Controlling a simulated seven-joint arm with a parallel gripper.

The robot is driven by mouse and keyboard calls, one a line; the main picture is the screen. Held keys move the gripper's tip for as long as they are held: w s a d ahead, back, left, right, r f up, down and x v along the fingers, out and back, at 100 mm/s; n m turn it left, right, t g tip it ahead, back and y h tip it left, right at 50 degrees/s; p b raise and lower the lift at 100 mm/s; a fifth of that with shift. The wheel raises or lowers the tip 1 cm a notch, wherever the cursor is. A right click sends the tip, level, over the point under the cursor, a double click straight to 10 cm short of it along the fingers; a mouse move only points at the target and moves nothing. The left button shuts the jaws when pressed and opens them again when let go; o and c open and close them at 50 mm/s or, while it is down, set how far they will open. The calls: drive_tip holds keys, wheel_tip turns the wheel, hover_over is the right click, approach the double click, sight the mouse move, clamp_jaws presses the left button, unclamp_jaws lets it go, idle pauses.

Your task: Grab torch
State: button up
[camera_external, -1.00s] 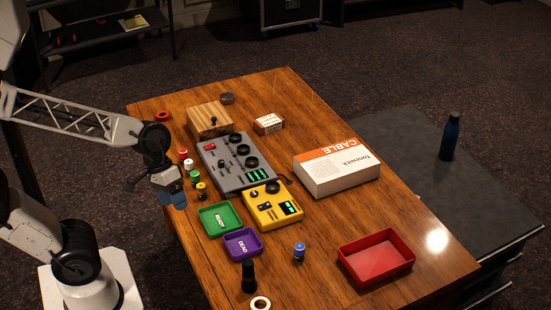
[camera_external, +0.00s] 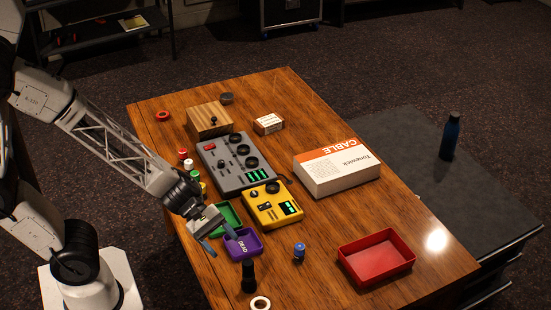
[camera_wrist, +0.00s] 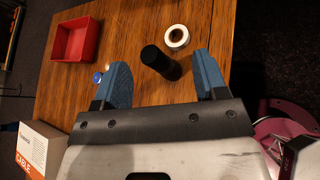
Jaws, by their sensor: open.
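The torch (camera_external: 248,276) is a black cylinder standing upright near the front edge of the wooden table in the external view. In the wrist view the torch (camera_wrist: 160,62) shows ahead of my gripper, between the lines of its two fingers. My gripper (camera_external: 222,243) is open and empty, with blue fingertips, above the table by the purple tray, up and left of the torch. In the wrist view my gripper (camera_wrist: 165,85) has its fingers spread wide, and neither appears to touch the torch.
A white tape roll (camera_external: 260,303) lies just in front of the torch. A blue-topped jar (camera_external: 299,251) stands to its right. The purple tray (camera_external: 257,252), green tray (camera_external: 233,212) and yellow device (camera_external: 273,206) lie behind. A red tray (camera_external: 377,258) is further right.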

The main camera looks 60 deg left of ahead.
sight(247, 257)
drive_tip(key=w+f+n, duration=0.1)
drive_tip(key=f+n+t, duration=0.1)
drive_tip(key=n, duration=0.1)
drive_tip(key=w+f+n+t, duration=0.1)
drive_tip(key=f+n, duration=0.1)
drive_tip(key=shift+w, duration=0.35)
drive_tip(key=shift+d, duration=0.15)
drive_tip(key=shift+x, duration=1.2)
drive_tip(key=shift+w+d+f, duration=0.1)
drive_tip(key=shift+w, duration=0.05)
drive_tip(key=shift+x, duration=2.4)
drive_tip(key=shift+c, duration=0.3)
clamp_jaws()
